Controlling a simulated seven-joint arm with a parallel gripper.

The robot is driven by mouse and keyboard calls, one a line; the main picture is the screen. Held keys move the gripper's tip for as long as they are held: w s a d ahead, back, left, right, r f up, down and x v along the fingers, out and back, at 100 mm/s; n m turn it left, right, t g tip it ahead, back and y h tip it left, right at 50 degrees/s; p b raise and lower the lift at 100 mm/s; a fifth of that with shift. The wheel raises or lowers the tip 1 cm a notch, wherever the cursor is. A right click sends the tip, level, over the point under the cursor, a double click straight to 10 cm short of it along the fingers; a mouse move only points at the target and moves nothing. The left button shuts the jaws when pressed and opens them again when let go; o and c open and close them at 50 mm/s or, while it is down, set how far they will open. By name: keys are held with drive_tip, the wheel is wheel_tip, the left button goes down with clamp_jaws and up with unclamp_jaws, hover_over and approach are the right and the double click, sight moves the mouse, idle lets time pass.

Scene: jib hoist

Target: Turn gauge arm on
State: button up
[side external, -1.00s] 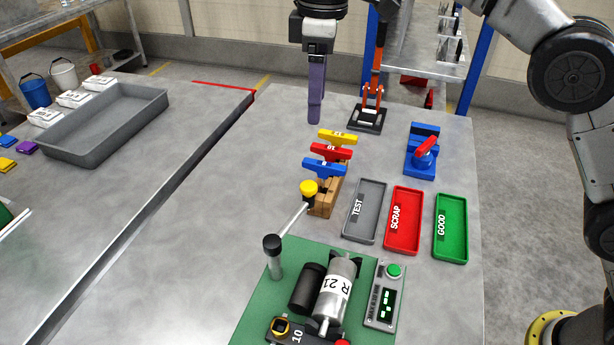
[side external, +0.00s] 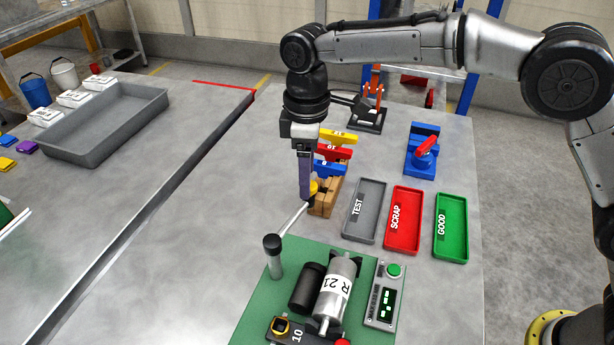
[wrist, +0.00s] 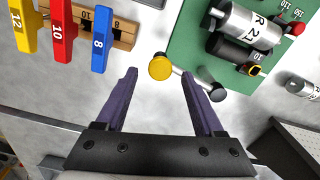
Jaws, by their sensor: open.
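The gauge arm is a thin pale rod (side external: 292,218) with a yellow knob (side external: 314,187) at its free end. Its other end joins a black-capped post (side external: 273,257) on the green board (side external: 250,301). In the side view my gripper (side external: 306,196) points down at the knob and partly hides it. In the wrist view the yellow knob (wrist: 160,67) lies between my open purple fingertips, just at or beyond their ends. The black cap (wrist: 214,91) shows by the right finger. I cannot tell whether the fingers touch the knob.
A wooden rack (side external: 322,207) with blue, red and yellow numbered handles stands close beside the knob. The board carries a silver cylinder (side external: 337,285) marked R 21 and a green-button box (side external: 385,297). TEST, SCRAP and GOOD trays (side external: 451,228) lie right. The table left of the rod is clear.

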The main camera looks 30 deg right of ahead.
drive_tip(key=shift+f, duration=0.75)
clamp_jaws()
idle(0.9)
